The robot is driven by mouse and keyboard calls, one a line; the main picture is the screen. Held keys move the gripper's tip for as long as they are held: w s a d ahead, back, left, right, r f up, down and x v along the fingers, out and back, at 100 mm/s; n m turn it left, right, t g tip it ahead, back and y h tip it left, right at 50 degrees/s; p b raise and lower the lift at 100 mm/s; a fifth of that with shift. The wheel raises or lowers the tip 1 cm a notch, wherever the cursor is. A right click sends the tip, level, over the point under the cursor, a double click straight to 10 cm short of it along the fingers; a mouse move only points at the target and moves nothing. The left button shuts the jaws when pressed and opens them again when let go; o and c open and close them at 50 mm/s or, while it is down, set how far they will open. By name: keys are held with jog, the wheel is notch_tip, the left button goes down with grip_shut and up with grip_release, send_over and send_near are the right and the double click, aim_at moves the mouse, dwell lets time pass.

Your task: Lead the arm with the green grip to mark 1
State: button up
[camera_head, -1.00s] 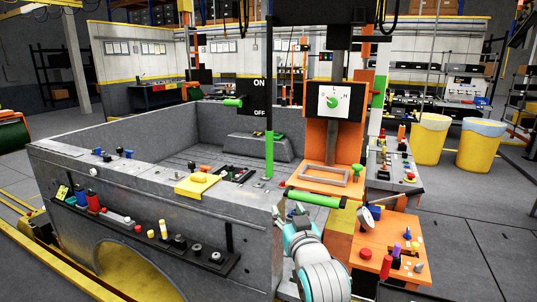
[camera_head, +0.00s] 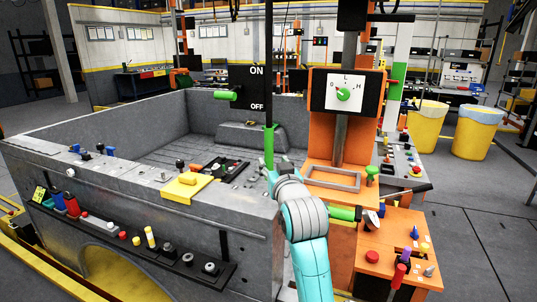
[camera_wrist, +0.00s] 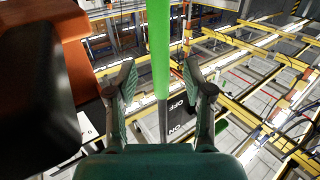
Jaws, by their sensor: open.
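A slim upright bar with a green grip (camera_head: 268,147) stands in front of the ON/OFF panel in the head view. In the wrist view the green grip (camera_wrist: 158,45) runs down between the two fingers, with a grey rod continuing below it. My gripper (camera_head: 273,172) is open at the grip's lower end; it also shows in the wrist view (camera_wrist: 158,82). I cannot tell whether the fingers touch the grip. A horizontal green handle (camera_head: 345,213) is partly hidden behind my arm. I cannot make out a mark 1.
The black ON/OFF panel (camera_head: 245,88) has a green lever (camera_head: 225,95). An orange stand (camera_head: 338,140) carries a dial (camera_head: 343,94) with a green knob. The grey truck-bed wall (camera_head: 130,200) lies left, an orange table (camera_head: 400,245) right. Yellow bins (camera_head: 425,122) stand farther right.

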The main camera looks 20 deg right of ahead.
aim_at(270, 156)
jog(key=w, duration=0.6)
jog(key=shift+w+d, duration=0.15)
jog(key=shift+w, duration=0.15)
grip_shut()
